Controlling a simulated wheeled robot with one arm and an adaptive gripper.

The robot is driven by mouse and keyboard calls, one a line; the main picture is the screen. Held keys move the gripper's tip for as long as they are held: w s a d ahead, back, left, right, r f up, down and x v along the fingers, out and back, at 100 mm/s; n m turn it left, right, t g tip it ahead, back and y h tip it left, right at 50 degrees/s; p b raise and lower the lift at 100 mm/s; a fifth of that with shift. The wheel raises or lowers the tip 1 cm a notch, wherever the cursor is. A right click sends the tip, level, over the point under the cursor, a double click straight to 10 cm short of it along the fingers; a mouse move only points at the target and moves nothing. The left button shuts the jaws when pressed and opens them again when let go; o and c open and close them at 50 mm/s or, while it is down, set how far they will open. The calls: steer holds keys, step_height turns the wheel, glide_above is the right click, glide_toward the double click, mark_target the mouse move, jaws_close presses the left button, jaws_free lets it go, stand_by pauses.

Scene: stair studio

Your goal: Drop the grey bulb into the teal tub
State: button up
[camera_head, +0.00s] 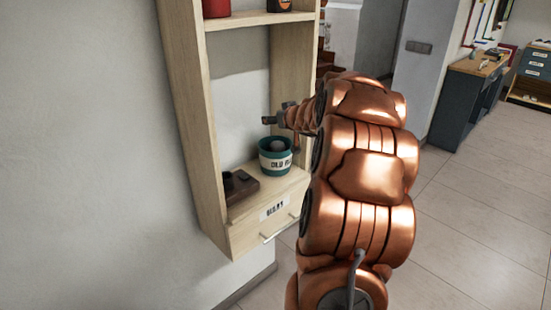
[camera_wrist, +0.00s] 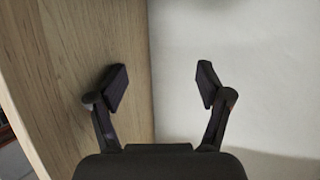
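The teal tub (camera_head: 265,161) stands upright on the lower shelf of a wooden wall unit, with a white label band on its front. A round grey bulb (camera_head: 278,145) shows inside the tub's mouth, its top near the rim; its lower part is hidden. My gripper (camera_head: 269,119) is above the tub and a little to its left, apart from it. In the wrist view my gripper (camera_wrist: 160,84) has its two fingers spread wide with nothing between them. The tub and bulb are not in the wrist view.
A dark brown holder (camera_head: 239,187) sits left of the tub on the shelf (camera_head: 256,203). A drawer with a handle is below. The unit's upper shelf (camera_head: 256,18) holds a red container (camera_head: 216,8) and a dark one. Side panels flank the opening.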

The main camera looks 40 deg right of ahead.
steer(key=shift+s, duration=0.1)
stand_by(0.3)
steer(key=v, duration=1.2)
stand_by(0.6)
steer(key=s+a+r+m+g+h+p, duration=0.1)
steer(key=a+r+g+h+p, duration=0.3)
steer(key=a, duration=0.3)
steer(key=s+a+f+n+g+y+p, duration=0.1)
steer(key=s+a+f+g+y+p, duration=0.1)
steer(key=s+a, duration=0.7)
steer(key=s+a+f+n+g+y+p, duration=0.2)
steer(key=s+a+g, duration=0.3)
steer(key=s+a, duration=0.4)
steer(key=s+a+f+n+g+y+p, duration=0.2)
steer(key=s+a, duration=0.7)
steer(key=a, duration=0.6)
steer(key=f+g+y+p, duration=0.1)
steer(key=y, duration=0.1)
steer(key=shift+a+f+g+y+p, duration=0.2)
steer(key=shift+f+g+y+p, duration=0.1)
steer(key=shift+f+p, duration=0.1)
